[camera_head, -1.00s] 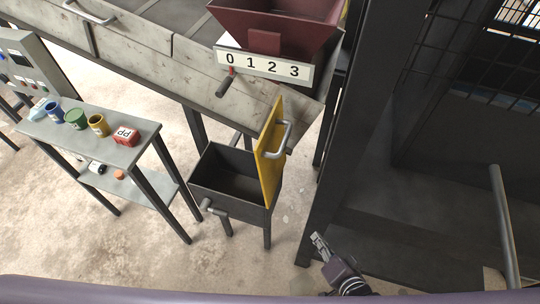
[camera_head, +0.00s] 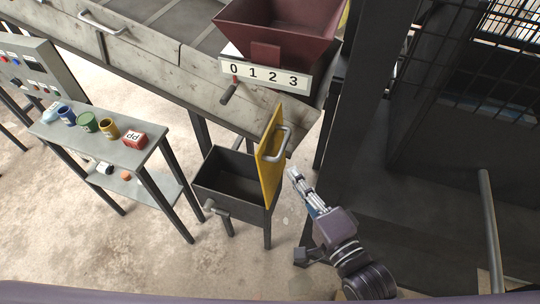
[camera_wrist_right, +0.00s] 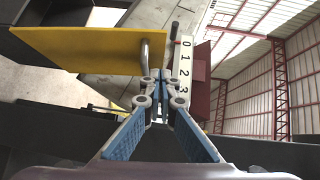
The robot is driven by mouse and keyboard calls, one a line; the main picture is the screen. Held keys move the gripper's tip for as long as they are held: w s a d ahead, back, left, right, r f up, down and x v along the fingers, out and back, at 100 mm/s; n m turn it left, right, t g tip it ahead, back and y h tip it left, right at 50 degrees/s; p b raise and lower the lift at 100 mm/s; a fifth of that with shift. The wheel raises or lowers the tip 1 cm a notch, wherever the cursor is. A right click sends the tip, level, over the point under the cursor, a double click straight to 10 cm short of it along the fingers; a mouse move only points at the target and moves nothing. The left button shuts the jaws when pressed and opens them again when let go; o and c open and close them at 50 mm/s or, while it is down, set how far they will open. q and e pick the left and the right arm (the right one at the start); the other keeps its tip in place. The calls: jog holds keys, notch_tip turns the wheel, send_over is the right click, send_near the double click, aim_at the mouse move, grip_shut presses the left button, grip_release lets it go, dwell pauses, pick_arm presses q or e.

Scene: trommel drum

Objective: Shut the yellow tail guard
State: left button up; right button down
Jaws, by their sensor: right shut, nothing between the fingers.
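The yellow tail guard (camera_head: 269,158) is a flat panel with a grey bar handle (camera_head: 284,143). It stands swung out from the end of the conveyor, above the right side of a dark open bin. In the right wrist view the guard (camera_wrist_right: 75,48) spans the upper left, with its handle (camera_wrist_right: 145,58) just beyond the fingertips. My right gripper (camera_head: 295,175) is shut and empty, a little right of and below the handle, apart from it. The gripper also shows in the wrist view (camera_wrist_right: 161,80). My left gripper is out of view.
A dark bin (camera_head: 215,198) with a front handle stands under the guard. A scale plate (camera_head: 264,75) with a lever sits below a red hopper (camera_head: 280,30). A side table (camera_head: 112,152) holds cups and a red box. A dark frame post (camera_head: 365,90) rises close right of the gripper.

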aim_at(262, 147)
jog(key=w+a, duration=0.1)
jog(key=w+a+p, duration=0.1)
jog(key=w+a, duration=0.1)
jog(key=w+a+p, duration=0.1)
jog(key=w+a, duration=0.1)
jog(key=shift+w+a+f, duration=0.15)
jog(key=shift+f, duration=0.1)
jog(key=shift+a+f, duration=0.1)
jog(key=shift+a, duration=0.2)
jog(key=shift+w, duration=0.2)
